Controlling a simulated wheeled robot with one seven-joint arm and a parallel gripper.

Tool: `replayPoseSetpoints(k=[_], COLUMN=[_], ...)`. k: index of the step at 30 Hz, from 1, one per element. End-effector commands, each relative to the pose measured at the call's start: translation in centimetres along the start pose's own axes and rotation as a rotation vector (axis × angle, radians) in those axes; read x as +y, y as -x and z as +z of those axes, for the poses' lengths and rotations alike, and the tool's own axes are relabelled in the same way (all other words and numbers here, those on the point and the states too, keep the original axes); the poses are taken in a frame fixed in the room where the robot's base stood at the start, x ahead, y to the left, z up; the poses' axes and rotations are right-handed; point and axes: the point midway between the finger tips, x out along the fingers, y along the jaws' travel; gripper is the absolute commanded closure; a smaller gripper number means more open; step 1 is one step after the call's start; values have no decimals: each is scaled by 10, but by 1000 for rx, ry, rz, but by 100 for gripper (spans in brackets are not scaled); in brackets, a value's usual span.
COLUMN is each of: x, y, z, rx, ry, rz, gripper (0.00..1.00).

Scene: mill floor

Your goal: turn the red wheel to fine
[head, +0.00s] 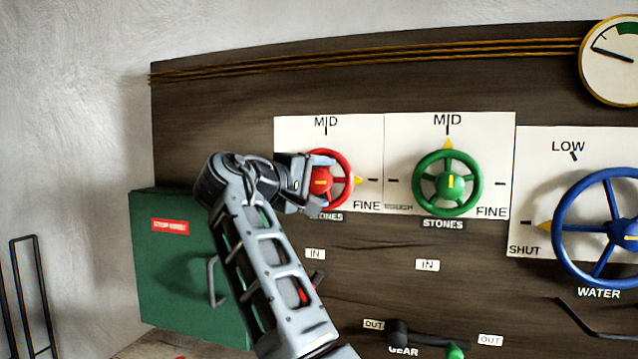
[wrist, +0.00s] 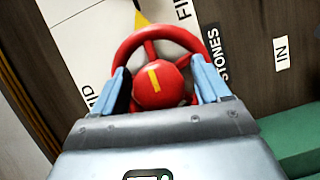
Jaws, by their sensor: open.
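The red wheel (head: 342,160) is on the panel in the head view, partly covered by my gripper (head: 322,177). Its yellow pointer (head: 357,180) points right, in line with the tick by the FINE label (head: 367,205). The wrist view shows the red wheel (wrist: 152,38) face on, with a red hub and a yellow stripe. My gripper (wrist: 163,84) is open there, one blue finger on each side of the hub, overlapping the wheel's rim. I cannot tell whether the fingers touch it.
A green wheel (head: 474,184) to the right points at MID. A blue water wheel (head: 560,222) farther right points at SHUT. A gear lever (head: 425,339) is below. A green box (head: 175,265) with a handle stands at left. A gauge (head: 612,62) is at top right.

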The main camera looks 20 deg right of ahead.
Motion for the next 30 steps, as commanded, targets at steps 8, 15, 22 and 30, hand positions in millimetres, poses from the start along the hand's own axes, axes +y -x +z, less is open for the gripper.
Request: replayPoseSetpoints(k=[8,15,22,30], x=[-1,-1,-1,0], y=[14,53,76,78], z=[-1,-1,0,0], rx=[3,4,1,0], ry=[0,0,0,0], rz=[1,1,-1,0], gripper=[25,25,25,25])
